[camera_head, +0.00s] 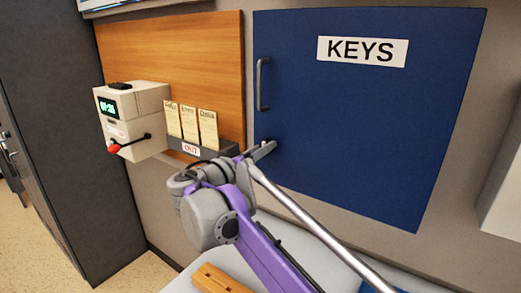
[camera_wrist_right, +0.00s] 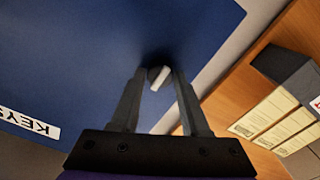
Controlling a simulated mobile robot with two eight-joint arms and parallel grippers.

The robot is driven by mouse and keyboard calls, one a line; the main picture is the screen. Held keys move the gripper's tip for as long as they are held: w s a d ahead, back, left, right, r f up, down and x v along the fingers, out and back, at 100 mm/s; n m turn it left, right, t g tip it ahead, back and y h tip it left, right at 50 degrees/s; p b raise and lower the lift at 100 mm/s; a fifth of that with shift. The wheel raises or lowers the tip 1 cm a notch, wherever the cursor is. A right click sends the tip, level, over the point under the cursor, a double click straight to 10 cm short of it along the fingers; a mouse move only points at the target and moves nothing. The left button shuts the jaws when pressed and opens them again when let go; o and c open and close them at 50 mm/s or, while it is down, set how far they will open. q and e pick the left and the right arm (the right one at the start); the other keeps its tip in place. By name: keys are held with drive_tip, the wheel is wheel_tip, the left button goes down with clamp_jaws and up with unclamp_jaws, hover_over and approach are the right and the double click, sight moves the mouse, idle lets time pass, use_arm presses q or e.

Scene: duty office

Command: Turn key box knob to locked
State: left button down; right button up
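The blue key box (camera_head: 360,115) with a white KEYS label (camera_head: 362,51) is on the wall, its door shut. It also fills much of the right wrist view (camera_wrist_right: 75,60). Its knob (camera_wrist_right: 160,80), a pale bar on a dark round base, shows in the right wrist view. My right gripper (camera_head: 264,150) is at the door's lower left, below the handle. In the right wrist view its two fingers (camera_wrist_right: 160,72) are apart, one on each side of the knob, with gaps visible. In the head view the gripper hides most of the knob. My left gripper is not in view.
A dark bar handle (camera_head: 262,84) stands out from the door above my gripper. Left of the box are an OUT card rack (camera_head: 205,148) and a beige time clock (camera_head: 134,118) with a red-tipped lever. A wooden object (camera_head: 218,279) lies at the bottom.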

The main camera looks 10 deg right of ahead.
clamp_jaws()
drive_tip(key=n+p, duration=0.9)
drive_tip(key=n, duration=0.8)
drive_tip(key=shift+n, duration=0.7)
drive_tip(key=o, duration=0.5)
unclamp_jaws()
